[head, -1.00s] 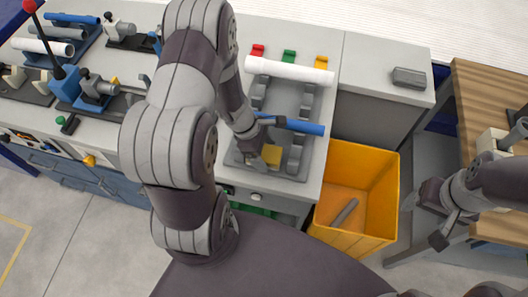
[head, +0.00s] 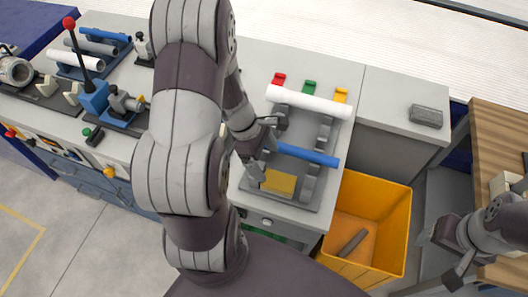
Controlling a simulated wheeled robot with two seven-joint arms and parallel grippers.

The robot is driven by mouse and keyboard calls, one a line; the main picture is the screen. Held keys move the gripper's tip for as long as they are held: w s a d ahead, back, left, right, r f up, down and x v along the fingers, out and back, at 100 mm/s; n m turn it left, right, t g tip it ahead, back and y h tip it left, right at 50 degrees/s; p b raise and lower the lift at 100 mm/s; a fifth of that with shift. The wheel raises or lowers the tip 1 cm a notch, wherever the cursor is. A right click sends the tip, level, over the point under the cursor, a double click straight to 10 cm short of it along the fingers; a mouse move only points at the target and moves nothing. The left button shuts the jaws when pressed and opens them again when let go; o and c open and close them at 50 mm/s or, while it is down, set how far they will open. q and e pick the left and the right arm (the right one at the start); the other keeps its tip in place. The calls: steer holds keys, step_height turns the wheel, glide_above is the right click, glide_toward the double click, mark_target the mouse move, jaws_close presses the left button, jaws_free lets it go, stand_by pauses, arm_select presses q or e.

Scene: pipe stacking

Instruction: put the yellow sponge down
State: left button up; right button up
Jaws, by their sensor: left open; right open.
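The yellow sponge (head: 279,182) lies flat at the front of the grey rack base (head: 300,203) on the counter. My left gripper (head: 264,155) is open, just behind and to the left of the sponge. The sponge shows clear of its fingers, though I cannot tell whether one finger touches its edge. My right gripper (head: 447,258) is open and empty at the right, beyond the yellow bin and near the wooden table.
A white pipe (head: 309,102) and a blue pipe (head: 308,154) lie across the rack's grey holders. A yellow bin (head: 399,225) with a grey piece in it stands right of the counter. A grey block (head: 426,116) lies at the back right.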

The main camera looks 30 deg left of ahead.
arm_select(q)
steer(key=s+d+r+m+y, duration=0.1)
steer(key=d+r+m+y, duration=0.1)
steer(key=m, duration=0.8)
steer(key=s+d+r+m+y, duration=0.2)
steer(key=d+r+m, duration=0.2)
steer(key=r+m, duration=0.3)
steer(key=m, duration=0.3)
steer(key=shift+d+r+m, duration=0.15)
steer(key=shift+d+m, duration=0.15)
steer(key=shift+m, duration=0.1)
